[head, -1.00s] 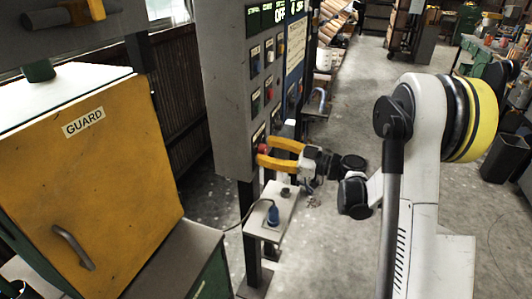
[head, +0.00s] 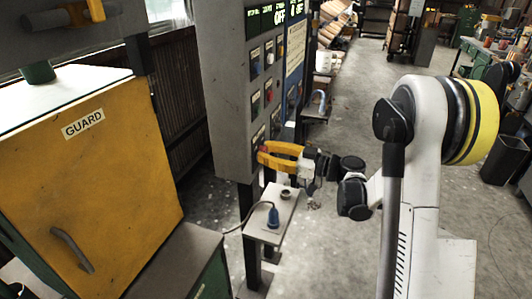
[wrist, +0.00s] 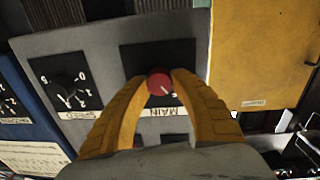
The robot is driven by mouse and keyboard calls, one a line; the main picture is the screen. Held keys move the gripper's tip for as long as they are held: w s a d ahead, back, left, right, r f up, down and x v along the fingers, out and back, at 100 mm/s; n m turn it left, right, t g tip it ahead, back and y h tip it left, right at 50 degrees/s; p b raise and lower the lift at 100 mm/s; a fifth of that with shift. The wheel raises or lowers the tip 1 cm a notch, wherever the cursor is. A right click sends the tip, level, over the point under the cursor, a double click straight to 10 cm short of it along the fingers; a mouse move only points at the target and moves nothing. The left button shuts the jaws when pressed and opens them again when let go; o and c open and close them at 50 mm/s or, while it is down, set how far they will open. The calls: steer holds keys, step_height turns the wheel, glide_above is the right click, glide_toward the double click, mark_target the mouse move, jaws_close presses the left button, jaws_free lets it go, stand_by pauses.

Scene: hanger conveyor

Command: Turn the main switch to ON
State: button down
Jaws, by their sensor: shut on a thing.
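The main switch (wrist: 159,82) is a red round knob with a pale pointer mark, on a black plate above a label reading MAIN, upside down in the wrist view. My gripper (wrist: 158,80) has its two yellow fingers closed on the sides of the knob. In the head view my gripper (head: 264,152) reaches the lower part of the grey control panel (head: 228,110) from the right, and its fingers hide most of the knob. The display (head: 280,14) at the panel's top shows OFF in one field.
A black SPEED dial (wrist: 68,90) sits beside the main switch. A yellow GUARD cabinet (head: 95,180) is at the left. The floor at the right of the panel is open.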

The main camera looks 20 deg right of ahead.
steer(key=m, duration=0.4)
steer(key=shift+b, duration=0.3)
steer(key=m, duration=0.4)
steer(key=shift+m+g, duration=0.3)
steer(key=m+b, duration=0.1)
steer(key=m, duration=0.3)
steer(key=shift+w, duration=0.1)
steer(key=shift+m+g, duration=0.3)
steer(key=shift+m, duration=1.4)
steer(key=c, duration=1)
jaws_free()
steer(key=shift+c, duration=0.2)
steer(key=shift+d, duration=0.1)
